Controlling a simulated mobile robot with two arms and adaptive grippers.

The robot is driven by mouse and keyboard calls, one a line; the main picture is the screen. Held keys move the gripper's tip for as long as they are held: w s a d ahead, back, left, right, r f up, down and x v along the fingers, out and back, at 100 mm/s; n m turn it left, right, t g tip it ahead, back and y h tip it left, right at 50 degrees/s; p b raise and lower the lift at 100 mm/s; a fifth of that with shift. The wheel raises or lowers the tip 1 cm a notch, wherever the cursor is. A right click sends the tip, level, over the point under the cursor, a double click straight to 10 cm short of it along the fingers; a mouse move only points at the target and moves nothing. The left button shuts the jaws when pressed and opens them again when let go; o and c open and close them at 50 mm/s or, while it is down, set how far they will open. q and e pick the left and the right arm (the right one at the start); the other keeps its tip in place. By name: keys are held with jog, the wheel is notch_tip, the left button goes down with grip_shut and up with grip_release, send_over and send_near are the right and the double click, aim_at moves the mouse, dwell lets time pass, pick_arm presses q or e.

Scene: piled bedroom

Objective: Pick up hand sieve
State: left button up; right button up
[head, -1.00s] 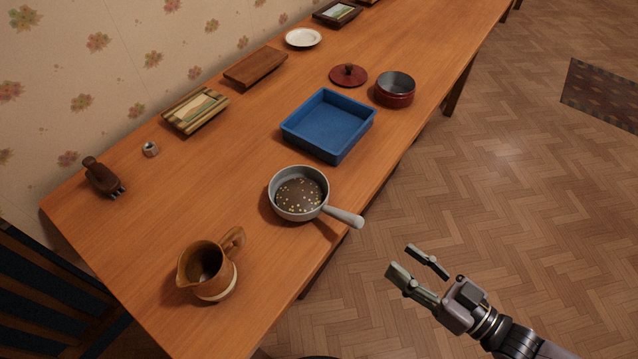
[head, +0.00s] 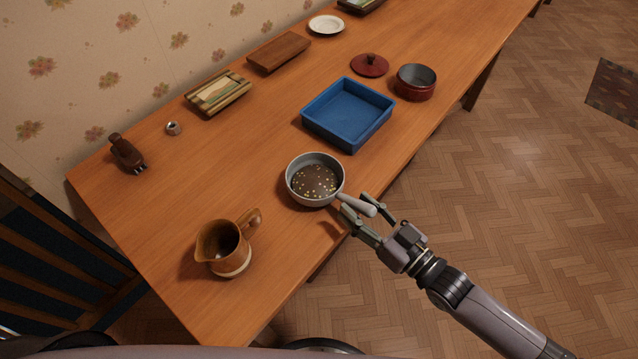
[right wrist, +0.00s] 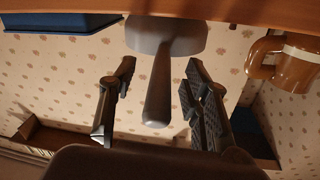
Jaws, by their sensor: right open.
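The hand sieve (head: 314,180) is a grey round pan-like bowl with speckled contents or a perforated bottom; I cannot tell which. It rests near the table's front edge, its pale handle (head: 358,205) reaching out past the edge. My right gripper (head: 362,209) is open, with its fingers on either side of the handle. In the right wrist view the handle (right wrist: 158,92) lies between the two spread fingers (right wrist: 158,88), with gaps on both sides, and the bowl (right wrist: 166,36) is beyond them. My left gripper is not in view.
On the wooden table (head: 270,150), a brown jug (head: 224,247) stands left of the sieve and a blue tray (head: 347,113) behind it. A red pot (head: 415,83) and a red lid (head: 370,65) are farther right. Open floor (head: 500,190) lies in front of the table.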

jog(key=shift+x, duration=1.5)
jog(key=shift+s, duration=0.1)
jog(key=shift+c, duration=0.4)
grip_shut()
jog(key=shift+r, duration=0.1)
